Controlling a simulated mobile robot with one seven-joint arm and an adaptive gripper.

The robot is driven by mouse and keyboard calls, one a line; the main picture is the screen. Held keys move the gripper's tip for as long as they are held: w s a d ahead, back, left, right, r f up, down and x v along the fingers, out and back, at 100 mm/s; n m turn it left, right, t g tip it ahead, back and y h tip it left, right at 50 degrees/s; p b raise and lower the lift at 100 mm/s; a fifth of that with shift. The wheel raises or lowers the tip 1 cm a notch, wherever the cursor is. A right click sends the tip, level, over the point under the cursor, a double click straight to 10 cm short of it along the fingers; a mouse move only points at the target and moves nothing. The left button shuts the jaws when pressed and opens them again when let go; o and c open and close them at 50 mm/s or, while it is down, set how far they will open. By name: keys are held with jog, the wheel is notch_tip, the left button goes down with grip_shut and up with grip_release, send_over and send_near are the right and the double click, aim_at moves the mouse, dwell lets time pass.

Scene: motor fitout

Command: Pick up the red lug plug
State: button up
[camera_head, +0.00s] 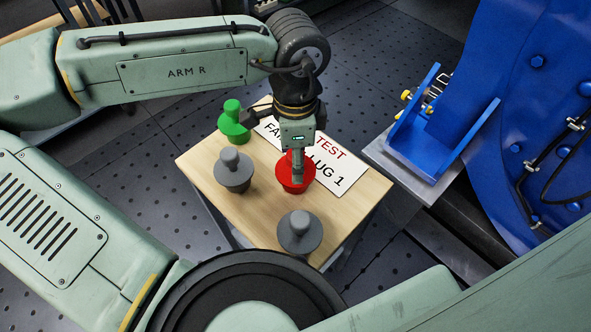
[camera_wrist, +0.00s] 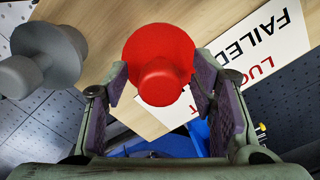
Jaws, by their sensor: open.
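The red lug plug (camera_head: 295,175) stands on a wooden table (camera_head: 262,215), partly on a white sign. Its flange and knob show in the wrist view (camera_wrist: 160,62). My gripper (camera_head: 297,165) is above and around the plug in the head view and hides part of it. In the wrist view my gripper (camera_wrist: 160,92) is open, with one finger on either side of the plug's knob. Small gaps seem to show between the fingers and the knob; whether they touch is hard to tell.
Two grey plugs (camera_head: 233,171) (camera_head: 300,232) and a green plug (camera_head: 234,122) stand on the same table. The white sign (camera_head: 335,175) lies flat under the red plug's side. A blue bracket (camera_head: 440,135) on a grey ledge stands close at the right.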

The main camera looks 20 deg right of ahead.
jog(key=shift+c, duration=0.2)
grip_shut()
dwell(0.5)
